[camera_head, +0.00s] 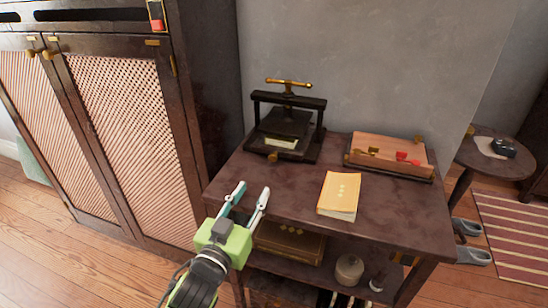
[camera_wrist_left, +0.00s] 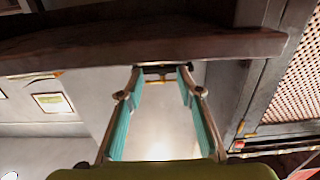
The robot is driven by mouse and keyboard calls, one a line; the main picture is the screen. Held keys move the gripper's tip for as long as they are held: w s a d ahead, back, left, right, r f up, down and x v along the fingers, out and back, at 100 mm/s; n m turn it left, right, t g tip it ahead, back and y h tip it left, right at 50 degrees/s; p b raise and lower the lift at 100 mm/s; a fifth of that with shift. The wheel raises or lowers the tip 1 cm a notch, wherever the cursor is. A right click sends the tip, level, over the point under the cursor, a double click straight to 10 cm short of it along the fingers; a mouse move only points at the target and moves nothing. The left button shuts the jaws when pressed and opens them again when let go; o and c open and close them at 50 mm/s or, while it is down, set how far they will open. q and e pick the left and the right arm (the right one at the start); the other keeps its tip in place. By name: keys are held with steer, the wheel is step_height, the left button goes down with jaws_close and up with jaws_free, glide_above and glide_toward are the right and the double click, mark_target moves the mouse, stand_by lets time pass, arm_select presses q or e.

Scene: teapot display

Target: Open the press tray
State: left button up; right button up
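The black book press (camera_head: 288,122) with a brass T-handle on top stands at the back left of the dark table. Its press tray (camera_head: 283,143) lies low inside the frame with a pale paper on it. A small brass knob (camera_head: 273,157) sits at the tray's front. My left gripper (camera_head: 253,188) is open and empty, in front of the press near the table's front left edge. In the left wrist view my gripper (camera_wrist_left: 160,72) shows spread teal-padded fingers. A small dark and brass piece shows between the tips, likely part of the press. My right gripper is out of view.
A yellow book (camera_head: 340,193) and a wooden box (camera_head: 390,152) with red and brass items lie to the right on the table (camera_head: 285,190). The table edge (camera_wrist_left: 200,42) crosses the left wrist view. A tall cabinet (camera_head: 120,110) stands at left. A lower shelf holds several items.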

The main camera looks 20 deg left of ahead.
mark_target(272, 158)
arm_select(q)
steer(key=w, duration=0.6)
steer(key=w+b, duration=0.1)
steer(key=w, duration=0.6)
steer(key=shift+w+d+r, duration=0.1)
steer(key=shift+w+d, duration=0.05)
steer(key=shift+d, duration=0.05)
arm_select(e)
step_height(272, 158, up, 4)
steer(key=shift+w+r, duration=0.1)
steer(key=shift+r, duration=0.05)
arm_select(q)
jaws_close()
